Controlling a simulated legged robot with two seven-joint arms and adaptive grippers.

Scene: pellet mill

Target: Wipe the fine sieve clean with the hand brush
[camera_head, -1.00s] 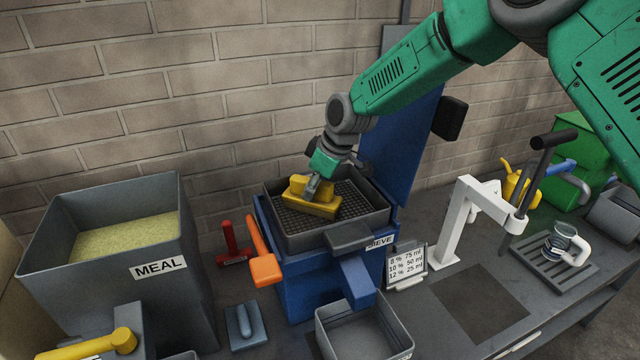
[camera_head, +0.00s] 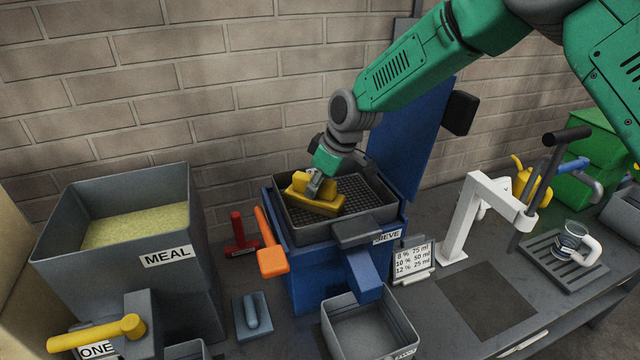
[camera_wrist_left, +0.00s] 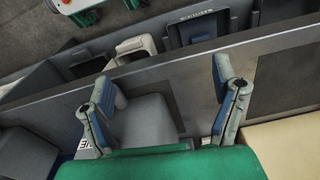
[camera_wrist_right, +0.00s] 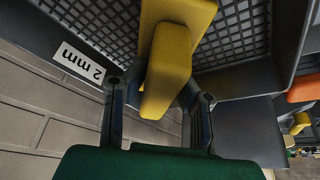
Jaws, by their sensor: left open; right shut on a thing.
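The fine sieve is a dark mesh tray (camera_head: 372,190) on top of the blue box labelled SIEVE. In the right wrist view its mesh (camera_wrist_right: 240,35) shows, with a "2 mm" label on the rim. The yellow hand brush (camera_head: 318,196) lies over the left part of the mesh; it also shows in the right wrist view (camera_wrist_right: 168,60). My right gripper (camera_head: 318,180) is shut on the brush's handle. Whether the bristles touch the mesh is hidden. My left gripper (camera_wrist_left: 165,90) is open and empty in the left wrist view; it is out of the head view.
A grey MEAL bin (camera_head: 200,215) stands to the left. An orange-handled tool (camera_head: 271,258) hangs at the sieve box's left side. A grey catch bin (camera_head: 370,335) stands in front. A white stand (camera_head: 462,220) and a card (camera_head: 414,260) are to the right.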

